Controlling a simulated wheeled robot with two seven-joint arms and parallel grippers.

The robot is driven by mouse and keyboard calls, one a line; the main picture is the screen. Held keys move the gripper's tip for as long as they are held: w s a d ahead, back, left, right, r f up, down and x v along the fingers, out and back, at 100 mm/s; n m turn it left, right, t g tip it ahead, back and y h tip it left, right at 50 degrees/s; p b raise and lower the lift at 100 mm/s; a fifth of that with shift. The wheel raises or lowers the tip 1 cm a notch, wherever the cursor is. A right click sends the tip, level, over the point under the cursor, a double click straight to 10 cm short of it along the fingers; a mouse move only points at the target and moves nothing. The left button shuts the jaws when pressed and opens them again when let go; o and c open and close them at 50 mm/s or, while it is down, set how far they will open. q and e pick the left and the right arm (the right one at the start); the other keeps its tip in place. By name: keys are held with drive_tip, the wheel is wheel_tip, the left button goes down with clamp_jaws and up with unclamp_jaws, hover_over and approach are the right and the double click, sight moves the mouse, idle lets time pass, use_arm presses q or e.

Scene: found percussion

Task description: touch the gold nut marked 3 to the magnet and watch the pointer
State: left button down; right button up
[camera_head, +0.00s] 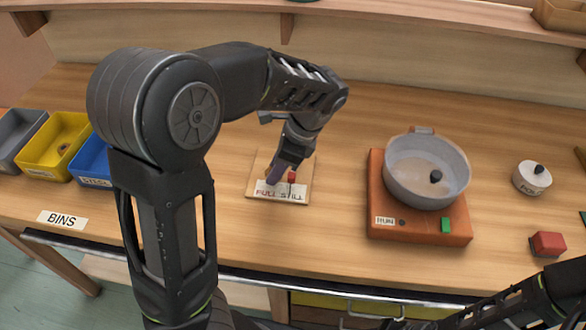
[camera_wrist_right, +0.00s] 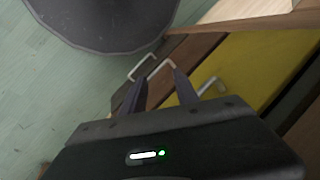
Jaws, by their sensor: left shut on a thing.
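A small wooden board (camera_head: 305,165) lies on the bench, with a white label (camera_head: 268,194) that seems to read PULL and STILL. A small red piece (camera_head: 292,177) stands on it, perhaps the magnet; I cannot make out the pointer. My left gripper (camera_head: 275,176) points down over the board, just left of the red piece. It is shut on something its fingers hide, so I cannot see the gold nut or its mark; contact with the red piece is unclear. My right gripper (camera_wrist_right: 160,82) is open and empty in the right wrist view, near the drawer fronts.
Yellow (camera_head: 73,129), blue (camera_head: 91,161) and grey (camera_head: 17,130) bins stand at the left; a brown ring lies in the yellow one. A grey pan (camera_head: 420,184) sits on an orange base (camera_head: 385,215). A white round thing (camera_head: 520,181) and red block (camera_head: 547,243) stand right.

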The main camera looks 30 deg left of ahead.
use_arm(q)
drive_tip(key=shift+s+a, duration=0.2)
drive_tip(key=shift+a, duration=0.3)
drive_tip(key=shift+s+a, duration=0.15)
drive_tip(key=shift+a, duration=0.35)
drive_tip(key=shift+a, duration=0.15)
idle(0.9)
drive_tip(key=shift+s+a+p, duration=0.2)
drive_tip(key=shift+s+a, duration=0.05)
drive_tip(key=shift+a, duration=0.4)
drive_tip(key=shift+s+a+p, duration=0.2)
drive_tip(key=shift+a, duration=0.5)
drive_tip(key=shift+s+a+p, duration=0.2)
drive_tip(key=shift+s+a, duration=0.05)
drive_tip(key=shift+a, duration=0.4)
drive_tip(key=shift+s+a, duration=0.1)
drive_tip(key=shift+a, duration=0.15)
wheel_tip(320, 180, up, 8)
drive_tip(key=p, duration=0.7)
drive_tip(key=shift+p, duration=0.3)
